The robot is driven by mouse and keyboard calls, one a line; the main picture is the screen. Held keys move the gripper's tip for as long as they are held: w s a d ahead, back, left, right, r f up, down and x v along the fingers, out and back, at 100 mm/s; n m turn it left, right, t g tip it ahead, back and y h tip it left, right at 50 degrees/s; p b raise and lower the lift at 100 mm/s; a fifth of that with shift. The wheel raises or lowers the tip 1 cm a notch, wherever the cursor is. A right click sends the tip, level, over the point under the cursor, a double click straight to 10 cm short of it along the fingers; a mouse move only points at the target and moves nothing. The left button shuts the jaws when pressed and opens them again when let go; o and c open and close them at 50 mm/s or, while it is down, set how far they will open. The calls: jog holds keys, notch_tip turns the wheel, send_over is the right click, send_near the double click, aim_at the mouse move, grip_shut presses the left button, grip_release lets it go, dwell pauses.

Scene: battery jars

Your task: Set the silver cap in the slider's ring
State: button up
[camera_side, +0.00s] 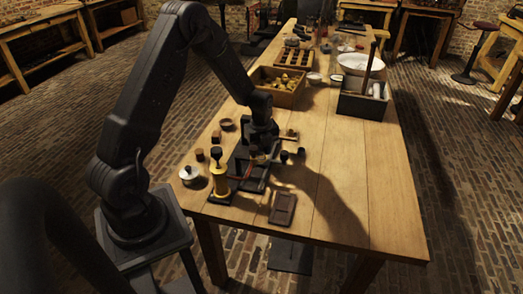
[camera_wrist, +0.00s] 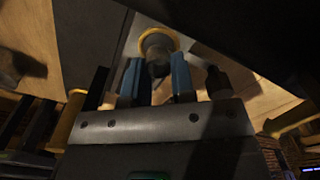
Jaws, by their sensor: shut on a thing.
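My gripper (camera_side: 262,152) is low over the dark apparatus (camera_side: 240,163) near the front of the bench. In the wrist view my two blue fingers (camera_wrist: 157,80) stand on either side of the dark knob of a silver cap (camera_wrist: 157,44), and they are shut on it. A brass ring (camera_wrist: 174,37) shows around the cap's far edge. I cannot tell whether the cap is seated in the ring or just above it. In the side view the gripper hides the cap and the ring.
A brass column with a black knob (camera_side: 219,178) stands close to the left of my gripper. A silver lidded pot (camera_side: 188,174) is further left. A dark flat plate (camera_side: 283,208) lies in front. Wooden trays (camera_side: 277,97) and a grey box (camera_side: 362,107) stand behind.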

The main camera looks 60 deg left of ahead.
aim_at(262, 155)
jog(key=shift+r, duration=0.5)
dwell(0.6)
jog(key=o, duration=0.6)
notch_tip(262, 155, up, 11)
dwell(0.9)
